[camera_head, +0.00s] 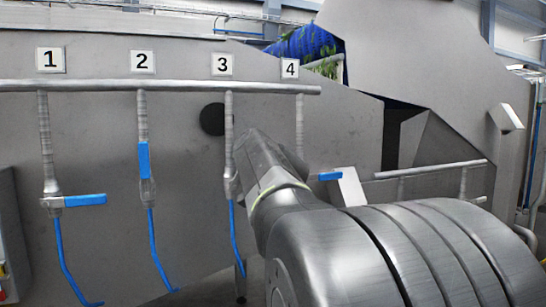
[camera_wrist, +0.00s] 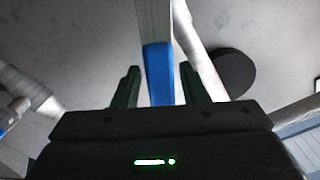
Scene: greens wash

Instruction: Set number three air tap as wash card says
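Tap number three's pipe (camera_head: 229,120) hangs below the "3" label (camera_head: 222,64) in the head view. My arm covers its handle there, and a blue hose (camera_head: 236,240) hangs below. In the wrist view a blue handle (camera_wrist: 158,72) on a grey metal lever (camera_wrist: 153,20) lies between the two dark fingers of my gripper (camera_wrist: 161,80). The fingers are open, one on each side of the handle, with a narrow gap showing at each side. My fingertips are hidden in the head view. I cannot make out a wash card in either view.
Tap one's blue handle (camera_head: 85,200) is horizontal; tap two's (camera_head: 144,160) is vertical. Tap four's blue handle (camera_head: 330,176) shows beside my arm. A header pipe (camera_head: 180,86) runs above. A dark disc (camera_head: 213,119), also in the wrist view (camera_wrist: 232,73), is near pipe three.

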